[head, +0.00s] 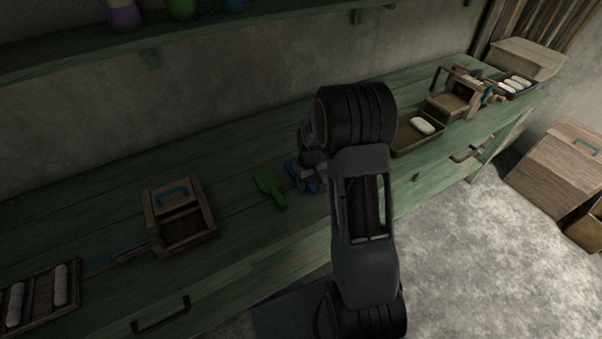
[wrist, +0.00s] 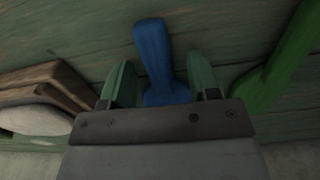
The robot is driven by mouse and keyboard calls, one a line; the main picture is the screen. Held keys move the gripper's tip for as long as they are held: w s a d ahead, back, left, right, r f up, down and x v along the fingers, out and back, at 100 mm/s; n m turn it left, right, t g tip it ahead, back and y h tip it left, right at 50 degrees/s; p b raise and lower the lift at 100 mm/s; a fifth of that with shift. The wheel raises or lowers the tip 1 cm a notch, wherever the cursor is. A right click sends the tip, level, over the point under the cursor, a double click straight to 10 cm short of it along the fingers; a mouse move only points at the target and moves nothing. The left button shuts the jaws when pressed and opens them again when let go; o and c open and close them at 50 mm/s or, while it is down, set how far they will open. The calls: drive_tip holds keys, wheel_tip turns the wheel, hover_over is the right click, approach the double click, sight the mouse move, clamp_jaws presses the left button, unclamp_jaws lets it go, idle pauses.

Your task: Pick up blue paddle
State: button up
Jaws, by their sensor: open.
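The blue paddle (wrist: 153,50) lies on the green bench. In the wrist view its narrower end points up between my gripper's fingers (wrist: 162,72), and its lower part is hidden behind the gripper body. The fingers are open, one on each side of the paddle, with a gap visible on both sides. In the head view my arm covers much of this spot, and only bits of blue (head: 291,167) show beside my gripper (head: 308,170). A green paddle (head: 268,188) lies just left of it, and it also shows at the right of the wrist view (wrist: 285,70).
A wooden box with a blue handle (head: 206,217) stands left on the bench. A tray with a white piece (head: 402,148) lies right of my arm, and a wooden device (head: 450,107) stands beyond. A shelf (head: 150,55) runs above the bench.

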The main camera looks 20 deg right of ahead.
drive_tip(key=shift+c, duration=0.4)
drive_tip(key=c, duration=0.9)
drive_tip(key=shift+r, duration=0.1)
